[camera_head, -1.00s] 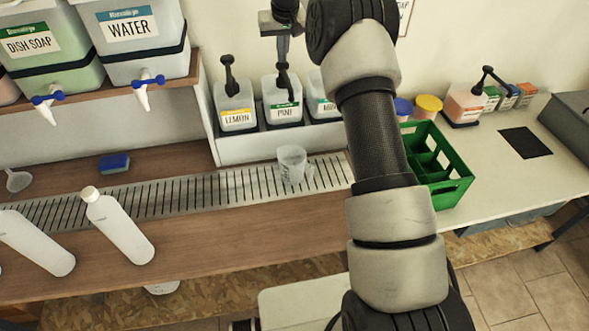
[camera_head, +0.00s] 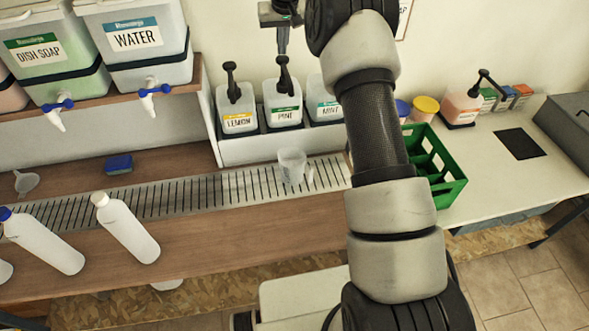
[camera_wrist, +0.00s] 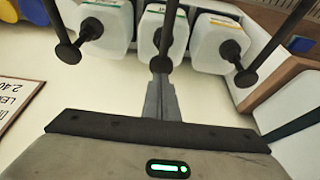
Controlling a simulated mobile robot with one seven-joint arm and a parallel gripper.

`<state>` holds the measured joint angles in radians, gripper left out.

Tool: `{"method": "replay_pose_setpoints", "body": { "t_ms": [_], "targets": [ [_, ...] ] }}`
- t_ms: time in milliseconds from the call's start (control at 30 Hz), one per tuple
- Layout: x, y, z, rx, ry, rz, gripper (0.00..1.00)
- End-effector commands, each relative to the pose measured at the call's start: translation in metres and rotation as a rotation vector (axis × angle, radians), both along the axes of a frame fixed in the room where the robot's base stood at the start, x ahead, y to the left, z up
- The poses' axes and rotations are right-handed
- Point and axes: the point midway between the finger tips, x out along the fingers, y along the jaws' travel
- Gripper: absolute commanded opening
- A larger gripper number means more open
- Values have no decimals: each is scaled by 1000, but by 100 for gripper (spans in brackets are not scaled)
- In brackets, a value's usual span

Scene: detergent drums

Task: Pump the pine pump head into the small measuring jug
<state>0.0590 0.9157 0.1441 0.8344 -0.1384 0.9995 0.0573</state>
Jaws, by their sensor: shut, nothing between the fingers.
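The pine bottle (camera_head: 283,97) stands in the middle of the rack, with a green-banded label. Its black pump head (camera_head: 283,62) stands up, and it also shows in the wrist view (camera_wrist: 161,62). My gripper (camera_head: 283,52) is shut and empty, its fingertips right above the pine pump head; I cannot tell whether they touch. The wrist view shows the closed fingers (camera_wrist: 160,80) at the pump head. A clear measuring jug (camera_head: 291,165) stands on the slatted drip tray in front of the pine bottle. Any liquid in it is too faint to tell.
Lemon (camera_head: 237,115) and mint (camera_head: 325,108) pump bottles stand close on either side. A green crate (camera_head: 447,192) is to the right, partly behind my arm. White bottles (camera_head: 127,229) stand at the front left. A blue sponge (camera_head: 118,164) lies behind the drip tray (camera_head: 222,192).

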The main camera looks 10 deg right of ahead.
Motion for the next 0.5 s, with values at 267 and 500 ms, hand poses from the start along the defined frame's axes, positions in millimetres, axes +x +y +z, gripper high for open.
{"method": "replay_pose_setpoints", "body": {
  "t_ms": [267,500],
  "targets": [
    [0,0,-2,0,-1,0,0],
    [0,0,-16,0,0,0,0]
  ]
}}
